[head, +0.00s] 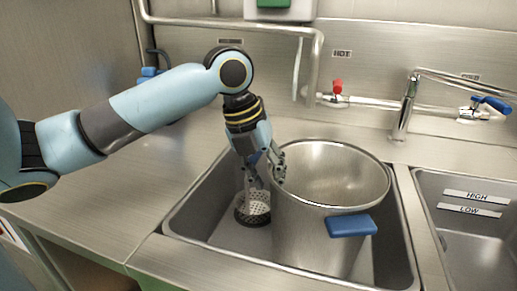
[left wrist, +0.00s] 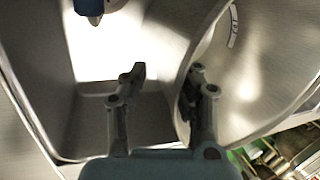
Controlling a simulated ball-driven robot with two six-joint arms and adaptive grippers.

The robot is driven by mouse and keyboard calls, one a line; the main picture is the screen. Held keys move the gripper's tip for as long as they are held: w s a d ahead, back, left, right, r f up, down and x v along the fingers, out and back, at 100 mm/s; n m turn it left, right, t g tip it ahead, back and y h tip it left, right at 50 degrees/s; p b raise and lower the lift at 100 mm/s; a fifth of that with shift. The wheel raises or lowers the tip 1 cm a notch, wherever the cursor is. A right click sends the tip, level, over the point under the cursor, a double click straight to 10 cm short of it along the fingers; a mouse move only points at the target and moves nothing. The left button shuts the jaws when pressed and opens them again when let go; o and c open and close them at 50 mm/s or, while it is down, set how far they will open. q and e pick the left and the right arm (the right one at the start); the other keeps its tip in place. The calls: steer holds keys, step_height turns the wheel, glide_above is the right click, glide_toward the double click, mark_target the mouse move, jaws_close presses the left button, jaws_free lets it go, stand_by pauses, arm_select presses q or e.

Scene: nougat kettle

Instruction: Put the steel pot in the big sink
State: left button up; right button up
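The steel pot (head: 320,225) is a tall, open cylinder with a blue handle (head: 351,225) on its near side. It is inside the big sink (head: 190,232), looks upright, and its rim rises above the counter. Its base is mostly hidden from the head view. My left gripper (head: 265,178) is at the left side of the pot's rim. In the left wrist view, its fingers (left wrist: 160,88) are spread, with the pot's rim (left wrist: 183,75) between them, close to the right finger. I cannot tell whether that finger touches it. My right gripper is not in view.
A perforated strainer (head: 253,206) stands in the sink left of the pot. A smaller sink (head: 470,240) labelled HIGH and LOW lies to the right. Behind are a faucet (head: 405,108), a red tap (head: 337,86) and a bent pipe (head: 230,24). The left counter (head: 125,185) is clear.

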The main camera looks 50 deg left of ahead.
arm_select(q)
steer(key=p+v, duration=0.1)
steer(key=v, duration=0.8)
steer(key=shift+s+r+p, duration=0.15)
steer(key=shift+r+p, duration=0.15)
steer(key=shift+p, duration=0.1)
